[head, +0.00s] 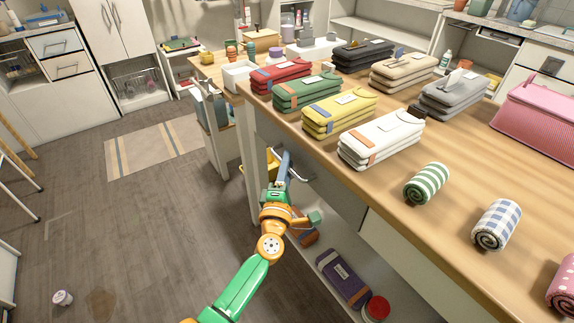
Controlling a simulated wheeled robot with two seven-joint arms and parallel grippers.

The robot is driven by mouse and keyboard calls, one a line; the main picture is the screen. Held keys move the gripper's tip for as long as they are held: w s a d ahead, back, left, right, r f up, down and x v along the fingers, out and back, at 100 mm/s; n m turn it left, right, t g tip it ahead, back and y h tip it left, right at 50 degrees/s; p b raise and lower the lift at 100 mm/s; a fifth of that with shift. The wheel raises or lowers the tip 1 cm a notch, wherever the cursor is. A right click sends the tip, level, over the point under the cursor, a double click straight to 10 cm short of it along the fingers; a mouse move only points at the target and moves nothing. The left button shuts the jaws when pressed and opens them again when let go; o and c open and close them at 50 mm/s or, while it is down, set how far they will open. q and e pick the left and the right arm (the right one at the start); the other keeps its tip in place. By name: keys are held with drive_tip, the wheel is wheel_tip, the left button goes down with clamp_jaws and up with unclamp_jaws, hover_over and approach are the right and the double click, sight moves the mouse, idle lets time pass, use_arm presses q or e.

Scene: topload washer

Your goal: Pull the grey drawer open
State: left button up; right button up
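The grey drawer (335,198) is in the front side of the long wooden table, below the tabletop. Its front looks flush with the table side, so it appears shut. A metal bar handle (300,178) shows at its left part. My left gripper (284,163) is at the end of the green and orange arm, reaching up from below to the handle. Its tip overlaps the handle in the head view; I cannot tell whether it touches. The fingers are small and seen from behind, so their opening is unclear. My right gripper is out of view.
Folded towel stacks, such as the white one (381,139), and rolled towels (427,184) lie on the tabletop (470,170). A lower shelf (330,255) holds a purple bundle (342,278) and a red-lidded jar (376,308). The floor (130,230) at left is mostly clear.

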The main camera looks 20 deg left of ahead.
use_arm(q)
clamp_jaws()
idle(1.2)
